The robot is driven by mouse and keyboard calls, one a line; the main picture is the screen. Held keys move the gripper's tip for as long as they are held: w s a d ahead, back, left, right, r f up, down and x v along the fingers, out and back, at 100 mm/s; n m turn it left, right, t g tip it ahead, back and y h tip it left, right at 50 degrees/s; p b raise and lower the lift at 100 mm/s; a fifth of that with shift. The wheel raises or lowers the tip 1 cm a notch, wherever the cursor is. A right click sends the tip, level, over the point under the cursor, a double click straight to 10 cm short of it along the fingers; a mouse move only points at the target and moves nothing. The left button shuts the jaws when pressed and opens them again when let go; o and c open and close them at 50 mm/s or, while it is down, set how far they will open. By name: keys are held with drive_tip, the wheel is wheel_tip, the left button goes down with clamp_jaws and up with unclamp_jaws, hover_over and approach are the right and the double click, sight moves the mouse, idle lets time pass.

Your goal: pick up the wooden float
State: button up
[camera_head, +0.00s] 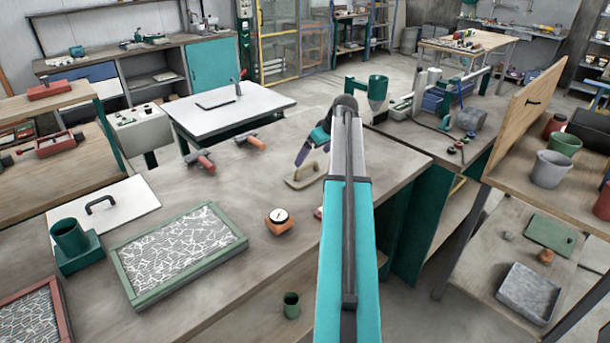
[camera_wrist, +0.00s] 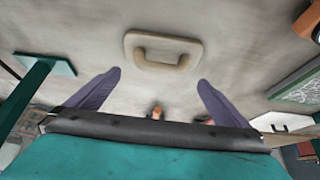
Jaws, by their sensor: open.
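The wooden float (camera_head: 302,181) is a pale tan plate with an arched handle, lying flat on the brown workbench (camera_head: 215,185), handle up. In the wrist view the float (camera_wrist: 163,38) is just beyond my fingertips, roughly centred between them, with its handle running across the picture. My gripper (camera_head: 305,157) is open and empty, close above and behind the float in the head view. In the wrist view its two purple fingers (camera_wrist: 159,76) are spread wide, apart from the float. My arm hides part of the bench to the right of the float.
A round dial gauge (camera_head: 279,220) stands nearer on the bench. A green-framed fibre panel (camera_head: 180,254) and a green cup-like holder (camera_head: 72,243) lie to the left. Two orange-and-grey tools (camera_head: 203,163) (camera_head: 250,140) lie further back.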

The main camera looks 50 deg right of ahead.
sight(307, 163)
drive_tip(key=shift+x, duration=1.35)
drive_tip(key=shift+p, duration=0.3)
drive_tip(key=shift+p+x, duration=1.1)
drive_tip(key=shift+x, duration=1.5)
drive_tip(key=shift+a, duration=0.15)
drive_tip(key=shift+c, duration=0.3)
drive_tip(key=c, duration=0.8)
drive_tip(key=shift+r, duration=0.15)
